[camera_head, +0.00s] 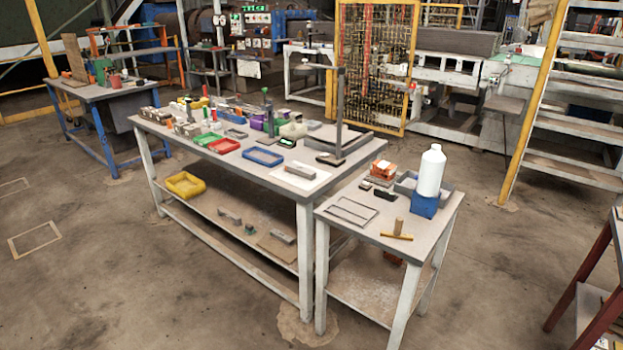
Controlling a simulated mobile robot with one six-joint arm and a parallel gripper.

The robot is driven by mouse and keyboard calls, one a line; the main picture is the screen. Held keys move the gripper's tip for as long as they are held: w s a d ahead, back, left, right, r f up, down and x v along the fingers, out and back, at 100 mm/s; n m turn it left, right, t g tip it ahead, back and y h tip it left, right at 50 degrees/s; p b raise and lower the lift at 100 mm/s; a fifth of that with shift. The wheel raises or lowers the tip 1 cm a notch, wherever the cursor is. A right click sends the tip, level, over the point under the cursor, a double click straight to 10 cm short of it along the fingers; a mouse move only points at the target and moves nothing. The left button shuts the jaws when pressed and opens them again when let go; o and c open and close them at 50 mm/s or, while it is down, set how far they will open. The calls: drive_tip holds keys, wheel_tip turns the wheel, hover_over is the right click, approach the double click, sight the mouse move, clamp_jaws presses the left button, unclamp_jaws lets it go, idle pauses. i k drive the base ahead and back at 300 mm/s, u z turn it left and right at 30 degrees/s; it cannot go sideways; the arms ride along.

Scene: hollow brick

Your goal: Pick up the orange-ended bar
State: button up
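I cannot surely pick out an orange-ended bar at this size. Grey bars or blocks (187,129) stand crowded at the left end of the long table (255,172), with small orange and red spots among them. My gripper is not in view.
Green, red and blue trays stand on the long table; a yellow tray (185,185) and grey pieces are on its lower shelf. A white bottle (431,172) stands on a blue block (425,205). Yellow stairs (560,110) rise at right. The front floor (130,300) is mostly clear.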

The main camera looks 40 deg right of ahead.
sight(306, 173)
drive_tip(key=k, duration=0.85)
drive_tip(key=u, duration=0.45)
drive_tip(key=i, duration=1.4)
drive_tip(key=z, duration=0.4)
drive_tip(key=i, duration=0.9)
drive_tip(key=z, duration=0.6)
